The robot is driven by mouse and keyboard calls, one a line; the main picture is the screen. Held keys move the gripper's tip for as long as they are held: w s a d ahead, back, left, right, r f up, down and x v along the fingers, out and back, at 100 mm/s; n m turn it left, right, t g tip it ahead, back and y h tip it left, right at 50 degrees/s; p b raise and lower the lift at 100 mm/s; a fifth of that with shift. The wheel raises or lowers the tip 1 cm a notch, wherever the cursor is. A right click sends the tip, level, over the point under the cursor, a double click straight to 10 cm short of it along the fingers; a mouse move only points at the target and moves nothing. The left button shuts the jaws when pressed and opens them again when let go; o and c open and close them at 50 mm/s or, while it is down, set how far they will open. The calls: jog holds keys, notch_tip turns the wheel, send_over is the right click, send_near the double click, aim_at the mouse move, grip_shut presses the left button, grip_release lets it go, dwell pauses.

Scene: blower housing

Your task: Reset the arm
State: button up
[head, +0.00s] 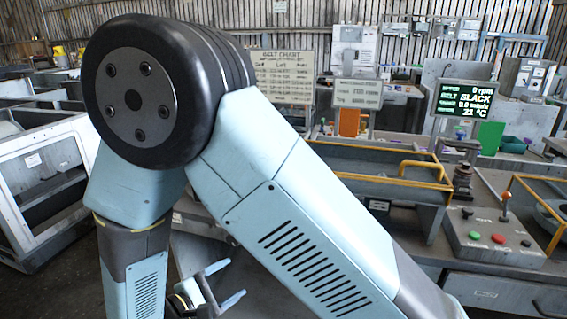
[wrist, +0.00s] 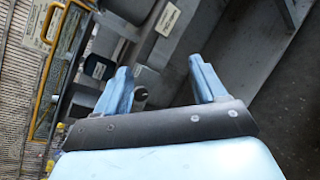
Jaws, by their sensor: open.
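My arm fills much of the head view, with a large dark round joint at upper left and pale blue links running down from it. My gripper (head: 226,283) hangs low, behind and between these links, with its two pale blue fingers pointing right and spread apart. In the wrist view my gripper (wrist: 160,72) is open, with nothing between its fingers. Behind it are grey sheet-metal surfaces and a bit of floor. Part of the gripper body is hidden by my arm in the head view.
A control box (head: 490,237) with coloured buttons and a lever sits at right. Trays with yellow rails (head: 378,160) lie at centre right. A white metal frame (head: 45,180) stands at left. A belt chart (head: 284,78) stands behind.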

jog(key=w+d+r+m+g+y, duration=0.1)
jog(key=w+d+r+m+g, duration=0.1)
jog(key=d+r+m+g, duration=0.65)
jog(key=w+d+r+m+g+y, duration=0.1)
jog(key=w+d+r+m+g, duration=0.3)
jog(key=d, duration=0.9)
jog(key=s+d+r+m+t+y, duration=0.6)
jog(key=s+d+r, duration=0.4)
jog(key=d+r, duration=0.3)
jog(key=shift+d+r+m+y, duration=0.45)
jog(key=shift+d+y, duration=0.4)
jog(key=shift+y, duration=0.15)
